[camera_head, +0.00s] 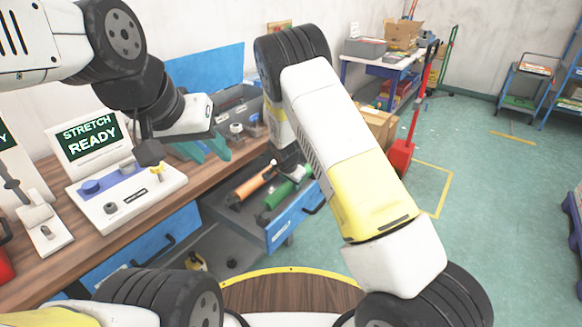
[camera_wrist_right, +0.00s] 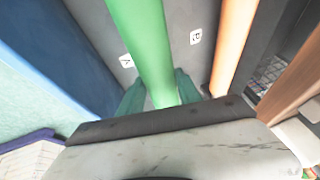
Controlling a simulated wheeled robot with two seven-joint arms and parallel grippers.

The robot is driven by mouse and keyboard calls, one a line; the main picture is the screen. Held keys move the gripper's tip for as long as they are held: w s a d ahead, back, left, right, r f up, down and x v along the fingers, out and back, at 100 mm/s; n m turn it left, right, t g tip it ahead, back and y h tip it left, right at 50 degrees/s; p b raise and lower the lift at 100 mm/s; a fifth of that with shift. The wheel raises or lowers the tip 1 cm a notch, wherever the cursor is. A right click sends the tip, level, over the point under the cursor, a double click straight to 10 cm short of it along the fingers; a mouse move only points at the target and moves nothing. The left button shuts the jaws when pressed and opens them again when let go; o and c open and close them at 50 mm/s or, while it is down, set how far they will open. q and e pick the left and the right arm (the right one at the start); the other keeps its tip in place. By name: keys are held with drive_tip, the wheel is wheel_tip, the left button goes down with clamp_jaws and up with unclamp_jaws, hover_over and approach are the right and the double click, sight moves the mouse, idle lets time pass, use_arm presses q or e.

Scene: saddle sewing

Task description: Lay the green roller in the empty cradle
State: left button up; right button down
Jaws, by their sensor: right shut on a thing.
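The green roller (camera_head: 281,194) is in or just above the open drawer (camera_head: 291,224), beside an orange roller (camera_head: 252,184). My right gripper (camera_wrist_right: 160,95) has its teal fingers shut on the green roller (camera_wrist_right: 147,45). The orange roller (camera_wrist_right: 232,45) lies to its right in the right wrist view. In the head view the right fingertips are hidden by my wrist. My left gripper (camera_head: 204,149) is empty above the bench, its teal fingers apart. I cannot tell which part is the empty cradle.
A white device (camera_head: 127,192) with a "STRETCH READY" screen (camera_head: 88,135) stands on the wooden bench (camera_head: 60,270). A blue panel (camera_head: 205,68) stands behind. Small parts lie in a grey tray near the drawer.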

sight(291, 190)
drive_tip(key=shift+f, duration=1.5)
drive_tip(key=shift+f, duration=0.1)
drive_tip(key=c, duration=0.8)
unclamp_jaws()
drive_tip(key=shift+f, duration=0.1)
